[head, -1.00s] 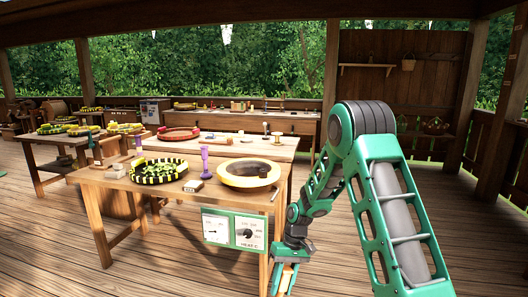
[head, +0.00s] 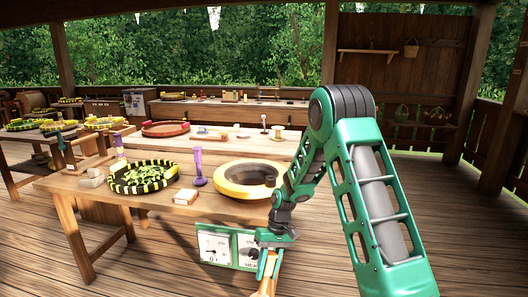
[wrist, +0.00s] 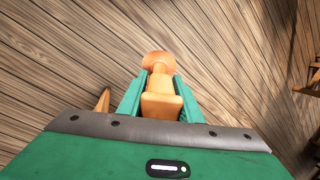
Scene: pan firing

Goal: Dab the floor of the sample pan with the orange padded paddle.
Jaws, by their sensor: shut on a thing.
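My gripper (wrist: 157,104) is shut on the orange padded paddle (wrist: 158,62), whose rounded orange end points away from the fingers over the wooden floor. In the head view my gripper (head: 268,264) hangs low in front of the work table, below the tabletop, with part of the orange paddle (head: 265,287) showing at the bottom edge. On the table a round pan with a yellow rim (head: 232,187) has a dark patch inside; my arm stands just right of it. A black-and-yellow rimmed pan (head: 117,185) holds green leaves. I cannot tell which is the sample pan.
The work table (head: 90,203) has a heat control panel (head: 228,246) on its front. A purple upright tool (head: 198,168) and a small box (head: 186,196) stand between the pans. A red-rimmed pan (head: 165,129) sits behind. The deck at right is clear.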

